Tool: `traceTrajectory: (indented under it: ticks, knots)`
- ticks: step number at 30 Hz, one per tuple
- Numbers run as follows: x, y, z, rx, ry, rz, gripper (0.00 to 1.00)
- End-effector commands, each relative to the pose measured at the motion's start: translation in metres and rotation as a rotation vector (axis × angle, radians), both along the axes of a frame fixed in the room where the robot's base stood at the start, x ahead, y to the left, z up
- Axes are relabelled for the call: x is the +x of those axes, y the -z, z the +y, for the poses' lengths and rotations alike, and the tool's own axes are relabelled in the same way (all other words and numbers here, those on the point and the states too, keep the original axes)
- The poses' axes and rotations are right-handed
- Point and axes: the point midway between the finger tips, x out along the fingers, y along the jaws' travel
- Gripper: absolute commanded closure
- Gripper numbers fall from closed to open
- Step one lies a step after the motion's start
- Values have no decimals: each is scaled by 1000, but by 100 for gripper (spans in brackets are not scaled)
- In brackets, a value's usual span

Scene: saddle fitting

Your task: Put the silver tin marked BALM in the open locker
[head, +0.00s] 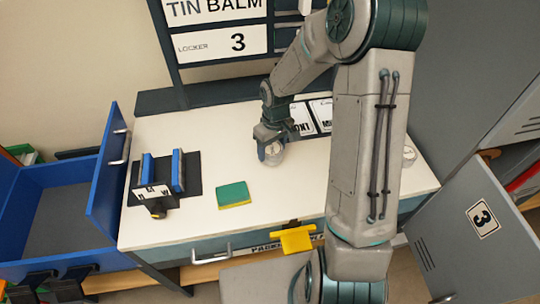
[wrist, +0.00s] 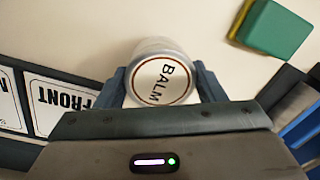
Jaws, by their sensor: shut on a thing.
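The silver tin marked BALM (wrist: 162,82) is between the two fingers of my gripper (wrist: 163,88) in the wrist view, its round white lid facing the camera. In the head view my gripper (head: 270,140) is low over the back middle of the white table, shut on the tin (head: 272,153). I cannot tell whether the tin touches the table. The locker door marked 3 (head: 470,240) stands open at the right. The inside of the open locker is mostly hidden behind the door and my arm.
A green and yellow sponge (head: 234,194) lies on the table (head: 215,135). A blue and black holder (head: 160,182) stands at its left. An open blue drawer (head: 50,215) is at the far left. A sign reads locker 3 (head: 222,42).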

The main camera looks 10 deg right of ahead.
Motion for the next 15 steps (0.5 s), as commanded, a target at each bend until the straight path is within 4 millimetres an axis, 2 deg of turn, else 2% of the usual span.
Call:
traceTrajectory:
  ticks: [3,12,15]
  knots:
    - [-1,5,7,0,0,0,65]
    - [-1,39,8,0,0,2,65]
    - [0,44,7,0,1,0,65]
